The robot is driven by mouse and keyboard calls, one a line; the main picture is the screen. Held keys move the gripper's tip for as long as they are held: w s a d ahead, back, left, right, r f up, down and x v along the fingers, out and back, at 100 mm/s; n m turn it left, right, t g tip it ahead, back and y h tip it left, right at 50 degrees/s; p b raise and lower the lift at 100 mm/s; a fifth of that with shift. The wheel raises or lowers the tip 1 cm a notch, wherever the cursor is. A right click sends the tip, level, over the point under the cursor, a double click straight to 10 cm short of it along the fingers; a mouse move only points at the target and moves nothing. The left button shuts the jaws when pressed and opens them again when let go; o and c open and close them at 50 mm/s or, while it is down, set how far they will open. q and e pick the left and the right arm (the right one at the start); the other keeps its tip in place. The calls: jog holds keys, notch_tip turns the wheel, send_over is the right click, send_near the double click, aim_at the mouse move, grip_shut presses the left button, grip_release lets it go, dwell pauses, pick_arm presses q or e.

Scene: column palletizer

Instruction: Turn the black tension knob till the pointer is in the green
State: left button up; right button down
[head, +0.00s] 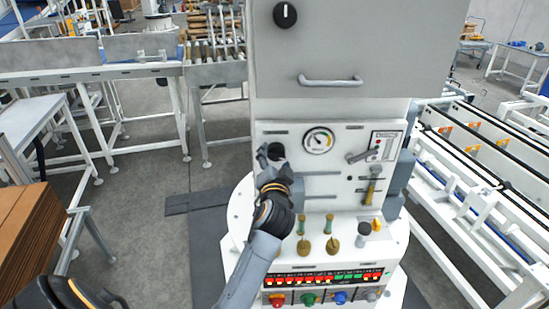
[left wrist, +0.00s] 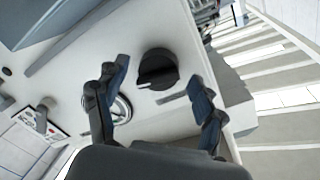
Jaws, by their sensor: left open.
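The black tension knob (left wrist: 157,69) is round with a raised grip bar and sits on the white panel, between the spread fingers of my left gripper (left wrist: 157,75) in the left wrist view. The fingers stand on either side of it with gaps, apart from the knob. In the head view my left gripper (head: 270,158) is in front of the panel and largely hides the knob. The round gauge (head: 319,141) is just right of it, with a coloured arc; its pointer is too small to read surely. One finger partly covers the gauge (left wrist: 122,107) in the wrist view. My right gripper is not in view.
Another black knob (head: 285,15) and a grey handle (head: 330,81) are on the upper cabinet. A lever (head: 362,155) is right of the gauge. Brass-coloured knobs (head: 333,244) and coloured buttons (head: 309,298) are below. Conveyors stand on both sides.

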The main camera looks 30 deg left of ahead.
pick_arm(q)
jog(key=v, duration=1.1)
jog(key=shift+s, duration=0.15)
jog(key=shift+a+f, duration=0.1)
